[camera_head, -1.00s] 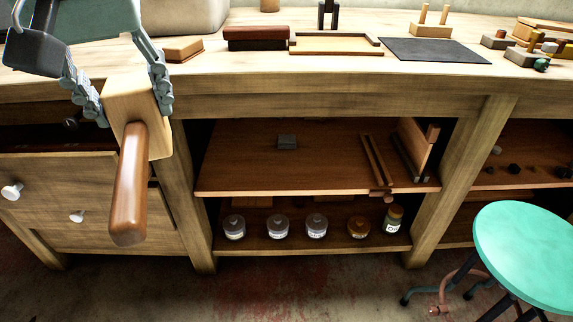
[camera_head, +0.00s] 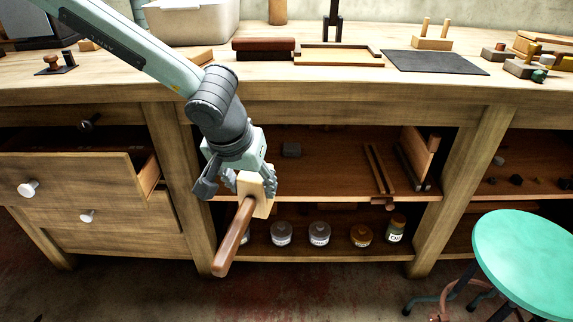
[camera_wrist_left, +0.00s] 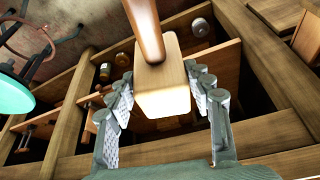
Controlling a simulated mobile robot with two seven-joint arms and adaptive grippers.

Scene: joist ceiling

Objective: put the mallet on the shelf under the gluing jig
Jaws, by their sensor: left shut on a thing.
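My left gripper (camera_head: 252,178) is shut on the mallet's pale block head, in front of the open middle bay. The mallet (camera_head: 235,238) has a brown handle slanting down and left towards the camera. In the left wrist view, the mallet head (camera_wrist_left: 162,92) sits between the two finger pads. The bay has an upper shelf (camera_head: 325,178) with free room in its middle. A shallow wooden frame (camera_head: 338,64) lies on the bench top above this bay; I cannot tell for sure that it is the gluing jig. My right gripper is not in view.
Several jars (camera_head: 319,234) stand on the lower shelf. An upper drawer (camera_head: 80,180) sticks out at left. A green stool (camera_head: 525,258) stands at right.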

